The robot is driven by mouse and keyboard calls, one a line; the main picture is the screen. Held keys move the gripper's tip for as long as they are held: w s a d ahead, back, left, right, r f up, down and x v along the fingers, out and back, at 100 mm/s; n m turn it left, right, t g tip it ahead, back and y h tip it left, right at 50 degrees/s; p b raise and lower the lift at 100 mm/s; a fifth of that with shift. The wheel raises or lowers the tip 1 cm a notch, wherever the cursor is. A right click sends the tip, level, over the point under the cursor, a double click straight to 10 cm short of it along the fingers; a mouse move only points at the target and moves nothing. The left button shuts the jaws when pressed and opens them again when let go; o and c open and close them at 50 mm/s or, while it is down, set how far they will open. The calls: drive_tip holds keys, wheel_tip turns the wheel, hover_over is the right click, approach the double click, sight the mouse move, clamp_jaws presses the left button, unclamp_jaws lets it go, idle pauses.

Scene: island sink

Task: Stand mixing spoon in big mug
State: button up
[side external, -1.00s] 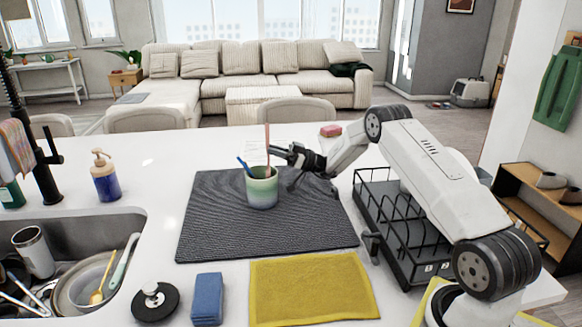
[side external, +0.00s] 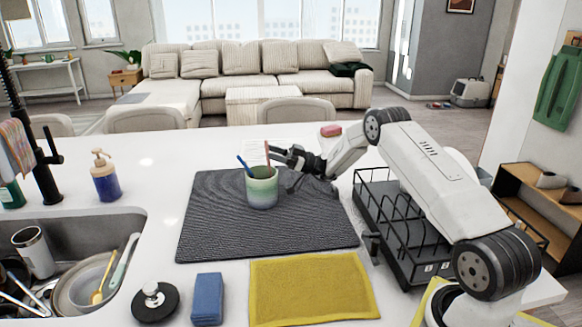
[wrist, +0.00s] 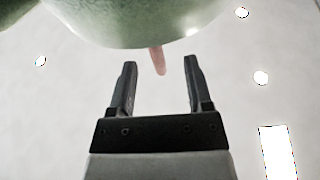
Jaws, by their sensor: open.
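The big mug (side external: 262,190), pale green above and blue-grey below, stands upright on the dark mat. A blue handle (side external: 243,165) sticks out of it, leaning left. The slim pink handle, likely the mixing spoon's, shows as a short piece (side external: 267,150) at the mug's rim; the rest of it is hidden. My gripper (side external: 278,155) is at the mug's upper right side with its fingers apart. In the wrist view, the mug (wrist: 130,20) fills the top, and the pink tip (wrist: 157,60) pokes out from it between my open fingers (wrist: 160,64), seemingly touching neither.
The dark mat (side external: 210,225) is otherwise clear. A black rack (side external: 400,235) stands right of it, under my arm. A yellow cloth (side external: 310,290), blue sponge (side external: 207,299) and black lid (side external: 155,300) lie in front. The sink (side external: 70,235) and soap bottle (side external: 105,178) are left.

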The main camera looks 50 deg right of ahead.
drive_tip(key=shift+s+d, duration=0.1)
drive_tip(key=v, duration=0.5)
wheel_tip(320, 180, up, 7)
idle(0.5)
idle(0.9)
